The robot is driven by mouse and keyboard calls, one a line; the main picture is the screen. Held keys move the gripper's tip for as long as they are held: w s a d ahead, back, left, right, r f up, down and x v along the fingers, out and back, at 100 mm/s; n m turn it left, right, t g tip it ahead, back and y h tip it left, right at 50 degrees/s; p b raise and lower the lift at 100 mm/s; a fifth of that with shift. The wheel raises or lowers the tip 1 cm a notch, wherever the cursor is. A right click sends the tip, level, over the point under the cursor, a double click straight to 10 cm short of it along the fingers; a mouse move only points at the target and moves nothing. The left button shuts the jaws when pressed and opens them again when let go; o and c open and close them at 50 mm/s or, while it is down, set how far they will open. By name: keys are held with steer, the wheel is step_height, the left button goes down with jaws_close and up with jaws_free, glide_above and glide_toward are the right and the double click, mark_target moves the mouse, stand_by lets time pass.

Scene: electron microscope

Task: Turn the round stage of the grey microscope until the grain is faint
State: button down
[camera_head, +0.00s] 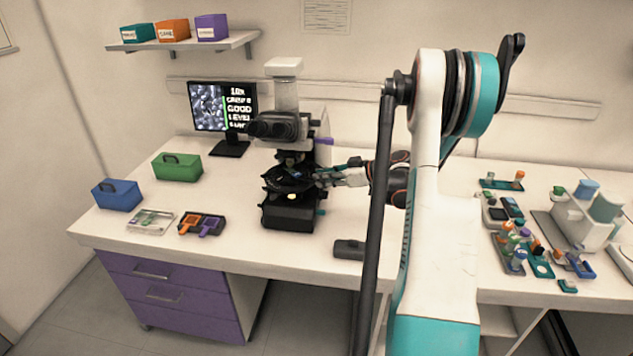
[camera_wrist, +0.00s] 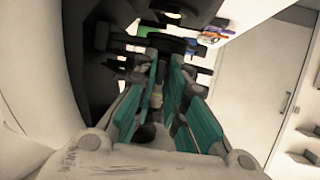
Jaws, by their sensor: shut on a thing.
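The grey microscope (camera_head: 287,128) stands on the bench, with a dark body, black eyepieces and a pale top. Its round stage (camera_head: 284,181) is a dark disc above the base, with a small lit spot below it. My gripper (camera_head: 322,178) reaches in from the right at stage height. In the wrist view the teal-padded fingers (camera_wrist: 162,68) are close together at the dark stage edge (camera_wrist: 160,43), shut on it; the exact contact is hard to see. The monitor (camera_head: 222,107) shows a grey grain picture beside white text, with a green bar between them.
Blue (camera_head: 117,194) and green (camera_head: 177,167) boxes stand left of the microscope, with a clear tray (camera_head: 151,221) and a dark slide holder (camera_head: 201,224) in front. A dark control box (camera_head: 349,249) lies near the front edge. Vials and racks (camera_head: 520,245) fill the right.

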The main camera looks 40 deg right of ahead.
steer(key=c, duration=1.7)
jaws_free()
steer(key=v, duration=1.2)
steer(key=shift+w, duration=0.1)
